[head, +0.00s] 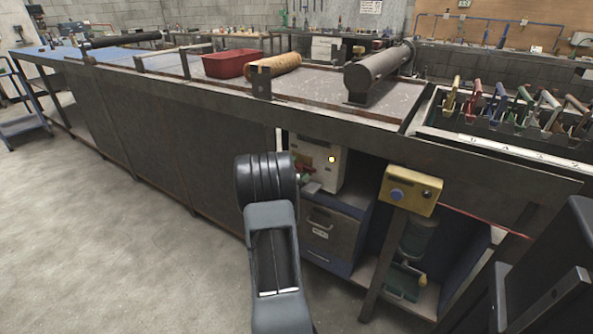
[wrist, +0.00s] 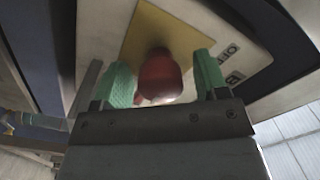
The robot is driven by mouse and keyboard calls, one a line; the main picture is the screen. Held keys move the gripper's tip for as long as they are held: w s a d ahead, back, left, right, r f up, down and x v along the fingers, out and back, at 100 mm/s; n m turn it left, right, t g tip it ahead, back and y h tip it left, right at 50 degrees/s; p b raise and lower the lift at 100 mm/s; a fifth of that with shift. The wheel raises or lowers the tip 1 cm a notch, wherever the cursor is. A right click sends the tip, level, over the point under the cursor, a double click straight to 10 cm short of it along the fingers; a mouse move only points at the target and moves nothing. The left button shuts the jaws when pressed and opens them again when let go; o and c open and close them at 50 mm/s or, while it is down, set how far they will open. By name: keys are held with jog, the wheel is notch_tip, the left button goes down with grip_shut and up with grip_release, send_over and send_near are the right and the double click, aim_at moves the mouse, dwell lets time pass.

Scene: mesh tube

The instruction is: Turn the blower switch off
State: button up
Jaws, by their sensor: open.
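The blower switch has a red handle (wrist: 160,76) on a yellow plate (wrist: 158,28) of a white box. In the head view, the white box (head: 325,150) sits in the open bay under the bench, and a bit of red shows at its lower left. My gripper (wrist: 164,75) is open, its green fingertips on either side of the red handle. I cannot tell whether they touch it. My gripper (head: 309,184) is partly hidden behind my arm in the head view.
A grey drawer cabinet (head: 330,228) stands below the white box. A yellow button box (head: 411,191) stands to the right on a post. The long bench (head: 150,90) bounds the space above and left. Open floor (head: 130,240) lies to the left.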

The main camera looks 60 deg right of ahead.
jog(key=c, duration=0.9)
jog(key=shift+n, duration=0.3)
jog(key=n+p, duration=0.2)
jog(key=n, duration=0.2)
jog(key=shift+r, duration=0.15)
jog(key=n+p, duration=0.2)
jog(key=n, duration=0.2)
jog(key=shift+p, duration=0.35)
jog(key=n+p, duration=0.2)
jog(key=n, duration=0.2)
jog(key=shift+n, duration=0.4)
jog(key=shift+n+p, duration=1.25)
jog(key=shift+n, duration=0.95)
